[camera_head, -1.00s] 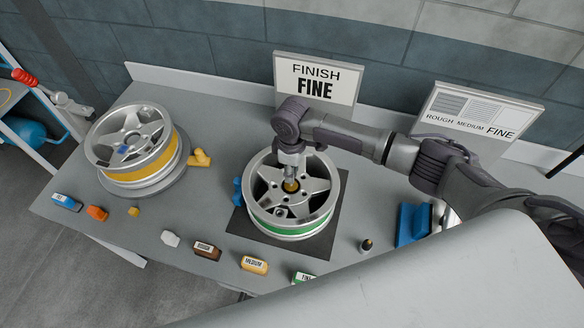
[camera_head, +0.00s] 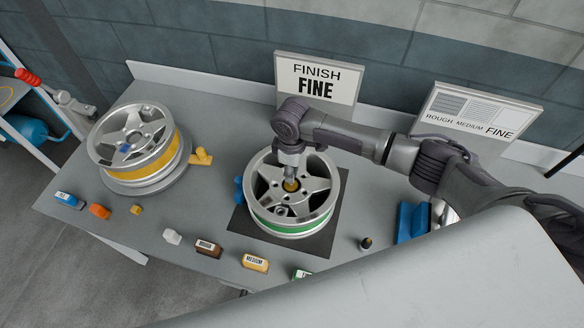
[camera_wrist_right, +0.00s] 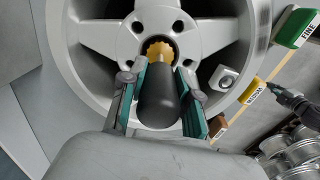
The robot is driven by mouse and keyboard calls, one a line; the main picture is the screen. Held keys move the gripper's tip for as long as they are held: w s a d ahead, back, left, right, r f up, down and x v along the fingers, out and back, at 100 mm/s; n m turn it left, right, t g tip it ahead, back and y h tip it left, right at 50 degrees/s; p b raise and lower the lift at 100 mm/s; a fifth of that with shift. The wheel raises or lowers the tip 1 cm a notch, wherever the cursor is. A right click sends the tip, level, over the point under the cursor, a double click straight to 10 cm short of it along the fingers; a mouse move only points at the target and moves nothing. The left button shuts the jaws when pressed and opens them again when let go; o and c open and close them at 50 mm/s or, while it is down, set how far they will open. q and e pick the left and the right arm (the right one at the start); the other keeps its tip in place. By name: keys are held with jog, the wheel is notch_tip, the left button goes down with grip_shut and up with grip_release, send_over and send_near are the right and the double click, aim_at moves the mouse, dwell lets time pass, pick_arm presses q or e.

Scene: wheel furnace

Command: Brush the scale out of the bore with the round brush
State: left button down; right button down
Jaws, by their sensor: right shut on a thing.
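The wheel with the green band (camera_head: 291,221) lies flat on a dark mat (camera_head: 317,243) in the middle of the bench. My right gripper (camera_head: 290,180) reaches down over its hub. In the right wrist view my right gripper (camera_wrist_right: 160,95) is shut on the dark handle of the round brush (camera_wrist_right: 158,100). The brush's yellow bristle end (camera_wrist_right: 160,49) is at the bore in the hub center; the handle hides part of it, and I cannot tell how deep it sits.
A wheel with a yellow band (camera_head: 165,166) stands at the left. Several blocks line the front edge, among them a brown one (camera_head: 208,248) and MEDIUM (camera_head: 255,262). A blue holder (camera_head: 412,221) stands at the right. A FINISH FINE sign (camera_head: 317,80) is behind.

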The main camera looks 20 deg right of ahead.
jog(key=shift+s+a, duration=0.15)
jog(key=shift+s, duration=0.15)
jog(key=shift+r, duration=0.15)
dwell(0.3)
jog(key=shift+r+p, duration=0.4)
jog(key=shift+r, duration=0.1)
jog(key=shift+f, duration=0.15)
